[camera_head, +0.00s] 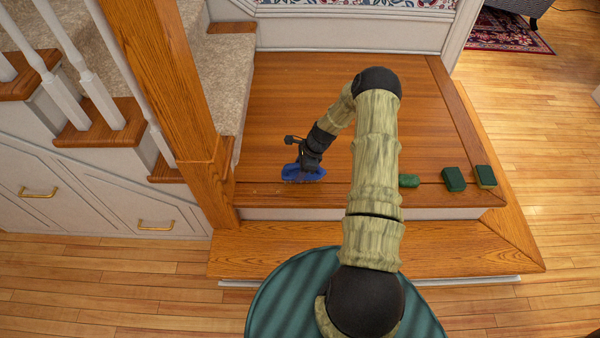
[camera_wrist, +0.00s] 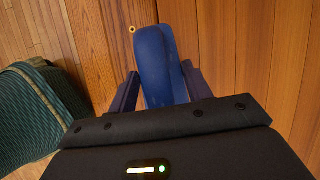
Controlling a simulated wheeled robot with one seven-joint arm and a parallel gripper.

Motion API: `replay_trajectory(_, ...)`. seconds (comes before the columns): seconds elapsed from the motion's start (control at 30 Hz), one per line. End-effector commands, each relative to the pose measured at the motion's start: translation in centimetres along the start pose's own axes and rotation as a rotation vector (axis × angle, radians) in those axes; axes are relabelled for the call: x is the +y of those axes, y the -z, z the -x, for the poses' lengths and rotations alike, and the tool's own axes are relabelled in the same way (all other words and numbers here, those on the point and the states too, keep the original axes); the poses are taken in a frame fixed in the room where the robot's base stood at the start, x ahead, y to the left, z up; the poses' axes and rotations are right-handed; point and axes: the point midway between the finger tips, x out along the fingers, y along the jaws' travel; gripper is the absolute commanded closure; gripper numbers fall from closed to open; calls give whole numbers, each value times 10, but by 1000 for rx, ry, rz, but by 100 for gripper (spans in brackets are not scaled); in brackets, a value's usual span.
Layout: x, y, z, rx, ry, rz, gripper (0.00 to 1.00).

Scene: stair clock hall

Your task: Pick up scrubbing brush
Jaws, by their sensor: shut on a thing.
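The scrubbing brush (camera_head: 304,174) is blue and sits at the wooden landing, left of my arm in the head view. In the wrist view the blue brush (camera_wrist: 155,58) lies lengthwise between the two fingers. My gripper (camera_head: 308,165) points down at the brush and is shut on it; it also shows in the wrist view (camera_wrist: 160,92). The brush's underside is hidden, so I cannot tell whether it touches the landing.
The wooden landing (camera_head: 290,100) is mostly bare. Green sponge-like blocks lie to the right: one (camera_head: 409,181) beside my arm, one (camera_head: 453,179) farther right, one (camera_head: 485,176) near the edge. A wooden newel post (camera_head: 185,110) and carpeted stairs (camera_head: 222,75) stand left.

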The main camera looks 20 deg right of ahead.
Motion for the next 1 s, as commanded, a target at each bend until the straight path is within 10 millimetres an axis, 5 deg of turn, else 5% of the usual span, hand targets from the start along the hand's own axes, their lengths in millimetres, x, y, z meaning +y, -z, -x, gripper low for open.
replay_trajectory(0.33,0,-23,62,2,2,-2,76)
replay_trajectory(0.93,0,-27,67,0,0,-1,76)
replay_trajectory(0.97,0,-27,67,0,0,-1,52)
replay_trajectory(1.0,0,-27,67,0,0,-1,60)
